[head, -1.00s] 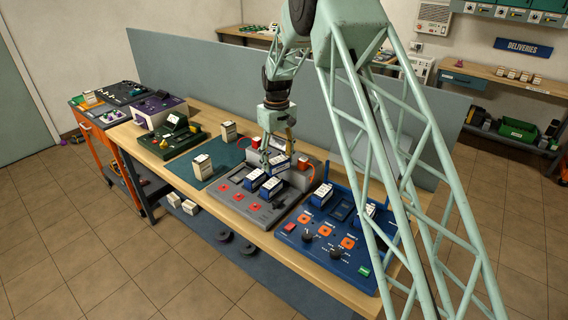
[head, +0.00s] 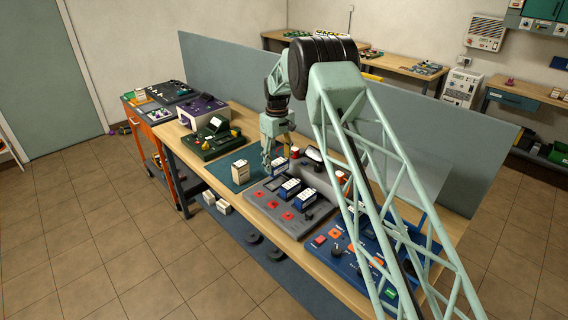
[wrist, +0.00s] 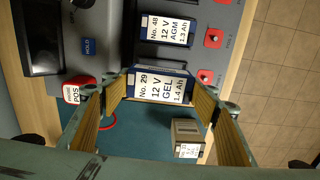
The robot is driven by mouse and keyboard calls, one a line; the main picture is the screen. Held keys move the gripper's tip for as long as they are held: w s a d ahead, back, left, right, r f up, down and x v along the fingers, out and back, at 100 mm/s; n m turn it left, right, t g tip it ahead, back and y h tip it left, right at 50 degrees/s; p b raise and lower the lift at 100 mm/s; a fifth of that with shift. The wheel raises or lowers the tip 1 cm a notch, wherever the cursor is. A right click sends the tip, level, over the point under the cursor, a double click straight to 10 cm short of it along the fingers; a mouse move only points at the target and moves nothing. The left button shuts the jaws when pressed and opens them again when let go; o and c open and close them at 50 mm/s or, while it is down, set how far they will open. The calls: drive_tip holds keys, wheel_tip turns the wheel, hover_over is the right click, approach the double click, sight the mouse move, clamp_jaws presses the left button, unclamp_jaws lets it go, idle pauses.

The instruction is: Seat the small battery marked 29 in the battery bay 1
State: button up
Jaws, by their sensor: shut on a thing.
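The battery marked No. 29 (wrist: 160,88) has a white top label and dark blue sides. My gripper (wrist: 158,92) is shut on it, one finger at each end. In the wrist view it hangs over the edge of the grey charging panel (wrist: 120,30), beside battery No. 48 (wrist: 166,30) and level with a red button (wrist: 207,76). In the head view my gripper (head: 268,168) is low at the panel's left end; the held battery is hard to make out there.
Two blue batteries (head: 290,189) stand on the panel. A cream battery (head: 240,173) stands on the teal mat, close to my gripper; it also shows in the wrist view (wrist: 187,132). A blue console (head: 350,250) is to the right.

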sight(276, 161)
drive_tip(key=shift+w+a, duration=0.15)
drive_tip(key=shift+a, duration=0.3)
drive_tip(key=shift+f, duration=0.15)
drive_tip(key=shift+f+b, duration=0.85)
drive_tip(key=shift+f, duration=1.9)
drive_tip(key=shift+f+b, duration=0.4)
drive_tip(key=shift+f, duration=0.15)
idle(1.1)
drive_tip(key=o, duration=0.9)
drive_tip(key=shift+f, duration=0.1)
drive_tip(key=shift+r+p, duration=1.8)
drive_tip(key=shift+r, duration=3.75)
